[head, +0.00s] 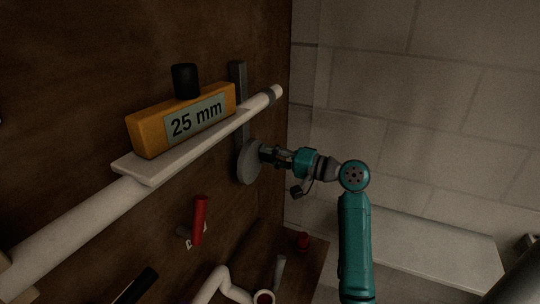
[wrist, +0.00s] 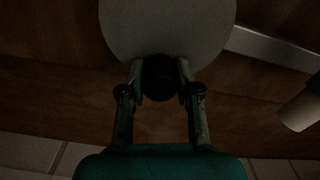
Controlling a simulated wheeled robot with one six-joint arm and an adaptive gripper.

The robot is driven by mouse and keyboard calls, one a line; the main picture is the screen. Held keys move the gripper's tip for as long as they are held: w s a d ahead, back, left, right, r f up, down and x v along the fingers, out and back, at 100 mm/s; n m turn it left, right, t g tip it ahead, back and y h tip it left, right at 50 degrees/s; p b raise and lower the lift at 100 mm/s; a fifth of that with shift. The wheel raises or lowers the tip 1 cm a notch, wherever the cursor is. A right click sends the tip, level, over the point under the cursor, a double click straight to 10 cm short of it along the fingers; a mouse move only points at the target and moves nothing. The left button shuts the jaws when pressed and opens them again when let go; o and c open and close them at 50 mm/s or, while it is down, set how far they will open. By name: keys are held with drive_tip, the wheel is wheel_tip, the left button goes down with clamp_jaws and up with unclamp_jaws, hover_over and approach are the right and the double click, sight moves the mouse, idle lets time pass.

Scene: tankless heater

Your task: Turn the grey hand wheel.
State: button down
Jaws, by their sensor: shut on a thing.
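The grey hand wheel (head: 248,163) is a round disc on the brown wooden panel, just below the white pipe. In the wrist view the wheel (wrist: 165,25) fills the top middle as a pale grey disc. A dark round knob (wrist: 159,78) sits at its lower edge. My gripper (head: 266,153) reaches the wheel from the right. In the wrist view my gripper (wrist: 160,82) has its two fingers on either side of the knob, shut on it. The wheel's hub is not seen in the wrist view.
A white pipe (head: 85,222) crosses the panel above the wheel. An orange box marked "25 mm" (head: 150,131) sits on a pale plate. A grey vertical bar (head: 239,85) is behind the pipe. A red handle (head: 199,220) is lower left. A white bench (head: 430,240) stands right.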

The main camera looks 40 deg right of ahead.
drive_tip(key=c, duration=0.8)
unclamp_jaws()
drive_tip(key=v, duration=1.2)
